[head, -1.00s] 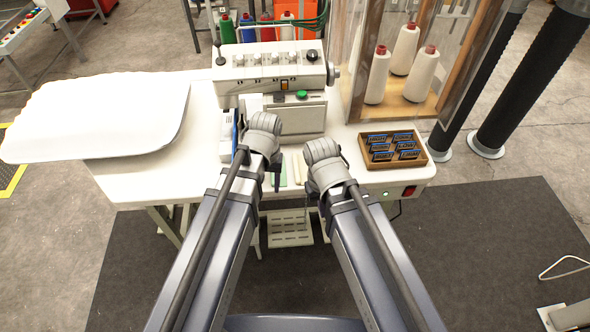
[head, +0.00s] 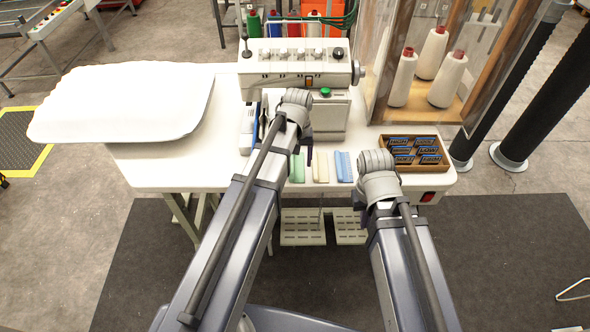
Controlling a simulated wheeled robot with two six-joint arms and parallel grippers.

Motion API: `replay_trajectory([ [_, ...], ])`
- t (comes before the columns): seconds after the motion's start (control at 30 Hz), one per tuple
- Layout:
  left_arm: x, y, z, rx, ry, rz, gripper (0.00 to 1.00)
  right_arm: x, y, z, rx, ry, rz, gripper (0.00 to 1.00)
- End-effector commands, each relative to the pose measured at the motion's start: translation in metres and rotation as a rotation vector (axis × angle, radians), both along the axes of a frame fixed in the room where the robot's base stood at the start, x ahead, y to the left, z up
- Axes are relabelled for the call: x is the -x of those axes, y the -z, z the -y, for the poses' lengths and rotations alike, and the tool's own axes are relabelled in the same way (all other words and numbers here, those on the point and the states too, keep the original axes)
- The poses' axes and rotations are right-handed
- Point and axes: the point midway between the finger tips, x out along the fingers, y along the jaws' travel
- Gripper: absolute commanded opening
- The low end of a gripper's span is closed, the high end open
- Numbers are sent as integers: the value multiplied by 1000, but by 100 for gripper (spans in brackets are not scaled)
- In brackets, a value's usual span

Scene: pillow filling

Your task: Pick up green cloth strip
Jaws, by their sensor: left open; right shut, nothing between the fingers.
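The green cloth strip (head: 298,170) lies on the white table near its front edge, in front of the sewing machine. A cream strip (head: 320,167) and a blue strip (head: 343,166) lie to its right. My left gripper (head: 308,154) is over the back end of the green strip. It is open, and my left wrist and arm hide most of it. Whether it touches the strip cannot be seen. My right gripper (head: 360,198) is shut and empty near the table's front edge, right of the blue strip, mostly hidden by my wrist.
The sewing machine (head: 296,62) stands behind the strips. A white pillow (head: 125,98) covers the table's left side. A wooden tray of dark labelled blocks (head: 415,166) lies at the right. A clear cabinet with thread cones (head: 432,54) stands behind it.

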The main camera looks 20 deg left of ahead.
Motion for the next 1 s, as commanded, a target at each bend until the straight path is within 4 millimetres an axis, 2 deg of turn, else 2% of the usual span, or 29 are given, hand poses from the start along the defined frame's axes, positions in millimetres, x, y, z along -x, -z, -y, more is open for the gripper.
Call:
replay_trajectory([
  [0.27,0,9,0,0,1,0,72,0,9,0,0,0,0,0],
  [0.63,1,51,-1,0,1,0,72,0,51,0,0,1,0,0],
  [0.93,1,51,-1,0,0,0,72,0,51,0,0,1,0,0],
  [1.0,1,51,-1,0,1,0,66,0,51,0,0,1,0,0],
])
